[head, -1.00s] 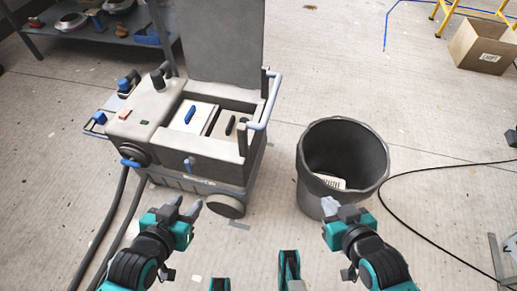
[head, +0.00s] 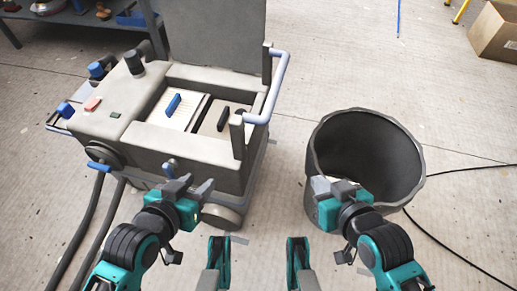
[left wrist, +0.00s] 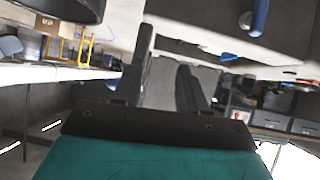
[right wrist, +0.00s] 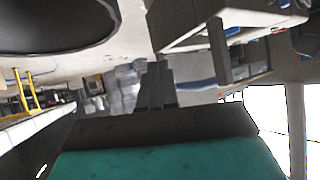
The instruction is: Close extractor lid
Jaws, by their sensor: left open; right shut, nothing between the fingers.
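The extractor (head: 165,145) is a grey wheeled box in the left half of the head view. Its lid (head: 217,40) stands upright at the back, open, with its top cut off by the picture edge. Inside the open body are a white panel with a blue handle (head: 173,104) and a panel with a black handle (head: 223,117). My left gripper (head: 192,188) is open and empty, in front of the extractor's near side; its parted fingers show in the left wrist view (left wrist: 163,75). My right gripper (head: 333,187) is shut and empty, by the bin's near left rim; it also shows in the right wrist view (right wrist: 155,85).
Two hoses (head: 92,215) run down from the extractor's left side. A cardboard box (head: 497,32) is at the far right. Floor between extractor and bin is clear.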

